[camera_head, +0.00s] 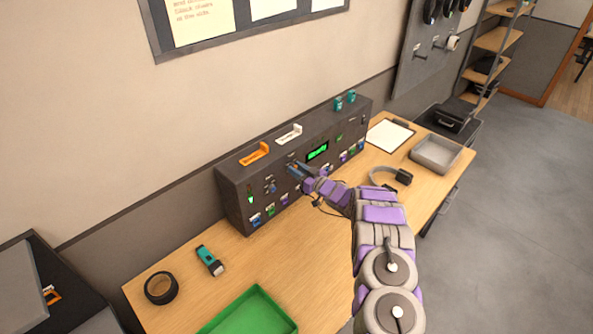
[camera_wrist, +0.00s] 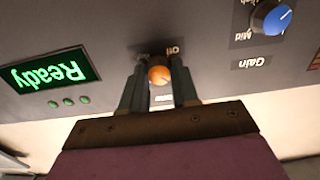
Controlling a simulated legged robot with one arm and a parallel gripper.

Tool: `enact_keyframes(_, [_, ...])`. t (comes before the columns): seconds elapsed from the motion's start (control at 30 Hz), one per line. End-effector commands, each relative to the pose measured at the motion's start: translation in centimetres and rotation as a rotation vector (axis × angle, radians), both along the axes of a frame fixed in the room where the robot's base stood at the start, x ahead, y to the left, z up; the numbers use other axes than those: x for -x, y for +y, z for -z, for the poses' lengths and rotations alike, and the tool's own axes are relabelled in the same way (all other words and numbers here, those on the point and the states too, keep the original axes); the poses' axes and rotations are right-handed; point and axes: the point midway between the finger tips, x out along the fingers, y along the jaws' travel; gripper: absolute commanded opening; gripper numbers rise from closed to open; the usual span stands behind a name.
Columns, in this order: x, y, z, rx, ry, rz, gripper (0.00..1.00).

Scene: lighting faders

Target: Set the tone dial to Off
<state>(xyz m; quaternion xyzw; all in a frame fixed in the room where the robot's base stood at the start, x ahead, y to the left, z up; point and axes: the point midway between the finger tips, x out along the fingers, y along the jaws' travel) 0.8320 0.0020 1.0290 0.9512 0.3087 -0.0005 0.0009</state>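In the wrist view an orange dial (camera_wrist: 159,76) sits on the dark panel, with an upside-down "Off" label above it to the right; its name label below is mostly hidden. My gripper (camera_wrist: 158,72) has one finger on each side of this dial, which fills the gap between the fingertips. Its pointer direction is hidden. In the head view my gripper (camera_head: 298,170) reaches the front of the dark console (camera_head: 235,195), and my arm covers the dial.
A blue Gain dial (camera_wrist: 271,17) and a green "Ready" display (camera_wrist: 50,72) flank the orange dial. On the table are a green tray (camera_head: 250,312), black tape roll (camera_head: 161,288), teal flashlight (camera_head: 210,261), headset (camera_head: 391,176), grey tray (camera_head: 436,153) and clipboard (camera_head: 389,134).

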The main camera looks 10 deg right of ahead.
Motion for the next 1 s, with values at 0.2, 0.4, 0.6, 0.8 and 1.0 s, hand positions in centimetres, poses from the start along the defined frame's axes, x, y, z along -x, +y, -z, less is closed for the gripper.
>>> enact_keyframes(0.2, [0.09,0.13,0.06,0.002,0.002,0.001,0.05])
enact_keyframes(0.4, [0.04,0.02,0.04,0.004,0.001,0.004,0.00])
enact_keyframes(0.6, [0.00,0.11,0.04,0.036,-0.024,0.002,0.00])
enact_keyframes(0.8, [0.03,0.15,0.05,0.127,-0.089,0.001,0.00])
enact_keyframes(1.0, [0.07,0.20,0.13,0.266,-0.190,0.001,0.00])
